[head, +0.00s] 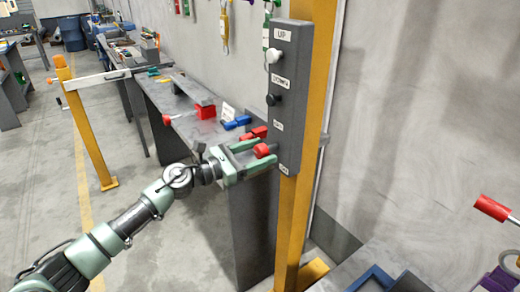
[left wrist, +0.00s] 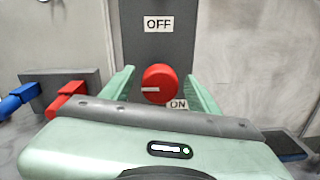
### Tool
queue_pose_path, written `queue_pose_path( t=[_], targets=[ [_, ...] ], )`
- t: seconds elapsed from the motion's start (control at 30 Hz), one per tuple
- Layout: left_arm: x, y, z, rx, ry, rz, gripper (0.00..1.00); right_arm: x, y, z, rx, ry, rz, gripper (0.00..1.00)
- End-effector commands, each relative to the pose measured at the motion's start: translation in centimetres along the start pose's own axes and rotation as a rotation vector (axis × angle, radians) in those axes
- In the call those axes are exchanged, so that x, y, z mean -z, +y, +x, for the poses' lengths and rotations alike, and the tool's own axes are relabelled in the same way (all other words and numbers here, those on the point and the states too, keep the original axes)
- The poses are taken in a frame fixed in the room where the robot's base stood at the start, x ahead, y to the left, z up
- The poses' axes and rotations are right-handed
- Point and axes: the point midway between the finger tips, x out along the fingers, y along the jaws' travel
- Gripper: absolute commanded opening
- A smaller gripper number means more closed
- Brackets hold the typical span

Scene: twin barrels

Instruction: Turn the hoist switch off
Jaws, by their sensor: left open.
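The hoist switch is a red round knob (head: 264,150) low on a grey control box (head: 290,90) fixed to a yellow post. In the left wrist view the knob (left wrist: 160,84) sits between an OFF label (left wrist: 158,24) above and an ON label (left wrist: 178,104) below. A white mark on the knob's face points to the left. My left gripper (head: 261,155) is open, with one green finger on each side of the knob. In the left wrist view gaps show between the knob and both fingers. My right gripper is not in view.
The control box also carries a white button (head: 273,55) under UP and a black button (head: 273,99) below it. A grey bench (head: 180,105) with red and blue parts stands behind my left gripper. A yellow barrier post (head: 86,125) stands at the left.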

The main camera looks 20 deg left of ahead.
Motion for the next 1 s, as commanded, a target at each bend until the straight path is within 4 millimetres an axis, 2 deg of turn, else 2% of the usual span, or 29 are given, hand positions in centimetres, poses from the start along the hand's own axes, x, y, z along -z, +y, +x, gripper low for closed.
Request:
queue_pose_path(
  t=[0.1, 0.27, 0.3, 0.5, 0.53, 0.77, 1.0],
  targets=[
    [-0.01, -0.02, 0.36, 0.000, 0.000, 0.000, 0.60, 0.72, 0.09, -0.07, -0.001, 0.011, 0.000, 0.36],
    [0.03, -0.01, 0.34, 0.000, 0.000, 0.000, 0.60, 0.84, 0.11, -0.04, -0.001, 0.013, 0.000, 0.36],
    [0.03, -0.01, 0.34, 0.000, 0.000, -0.001, 0.58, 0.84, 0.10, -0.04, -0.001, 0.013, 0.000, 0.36],
    [0.03, -0.02, 0.32, 0.000, 0.000, -0.001, 0.02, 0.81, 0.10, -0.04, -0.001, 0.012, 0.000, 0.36],
    [0.03, -0.02, 0.32, 0.000, 0.000, -0.001, 0.00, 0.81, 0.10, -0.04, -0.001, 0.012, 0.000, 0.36],
    [0.02, -0.03, 0.32, 0.001, -0.001, -0.020, 0.00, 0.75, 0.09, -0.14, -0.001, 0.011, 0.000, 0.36],
    [-0.01, -0.01, 0.33, 0.000, -0.003, -0.129, 0.00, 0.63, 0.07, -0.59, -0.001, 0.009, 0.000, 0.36]
  ],
)
